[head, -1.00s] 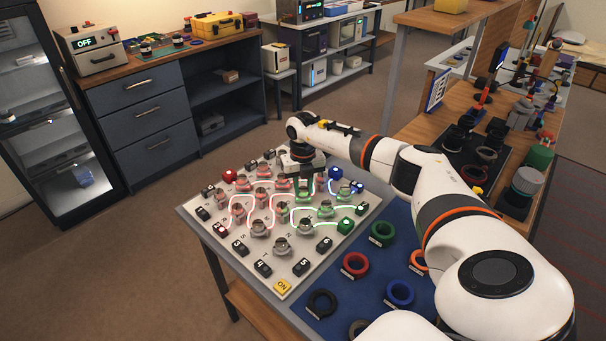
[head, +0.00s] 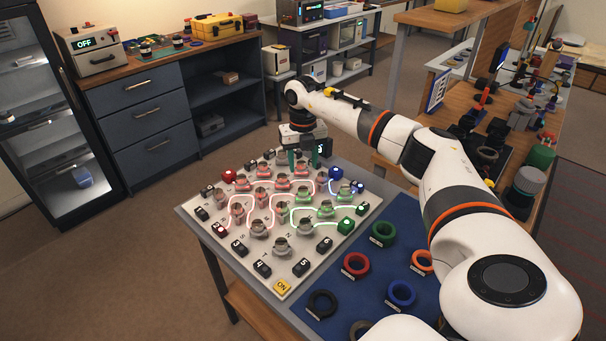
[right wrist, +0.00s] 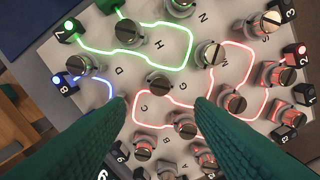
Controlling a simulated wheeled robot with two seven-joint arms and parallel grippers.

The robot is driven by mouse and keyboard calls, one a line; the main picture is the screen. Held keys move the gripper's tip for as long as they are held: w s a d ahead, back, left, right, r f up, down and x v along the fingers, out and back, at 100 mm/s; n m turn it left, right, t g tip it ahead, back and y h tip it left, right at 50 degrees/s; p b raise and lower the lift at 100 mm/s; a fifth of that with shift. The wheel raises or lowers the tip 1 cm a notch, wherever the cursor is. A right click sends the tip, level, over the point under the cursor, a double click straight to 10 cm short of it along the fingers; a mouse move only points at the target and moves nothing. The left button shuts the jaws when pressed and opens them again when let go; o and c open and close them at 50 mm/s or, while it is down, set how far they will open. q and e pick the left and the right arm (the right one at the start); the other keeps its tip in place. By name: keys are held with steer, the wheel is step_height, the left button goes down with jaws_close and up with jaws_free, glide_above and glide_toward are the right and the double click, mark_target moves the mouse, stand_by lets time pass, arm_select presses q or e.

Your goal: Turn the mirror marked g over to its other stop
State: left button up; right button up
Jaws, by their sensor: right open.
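The mirror marked g appears to be the knob-topped post (right wrist: 162,83) beside the letter G in the right wrist view. It stands upright on the white board, clear of my fingers, with a red light path passing close by. In the head view it seems to be the post (head: 303,194) just in front of my right gripper. My right gripper (head: 306,160) is open and empty above the board's back edge. Its two green fingers (right wrist: 162,108) spread wide in the right wrist view and hide some posts. My left gripper is not in view.
Several similar posts stand close together on the board (head: 285,270), with red, green and blue light paths between them. A blue mat (head: 340,310) with coloured rings lies to the right.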

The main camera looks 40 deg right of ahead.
step_height(320, 180, up, 4)
steer(key=shift+f, duration=0.25)
stand_by(0.5)
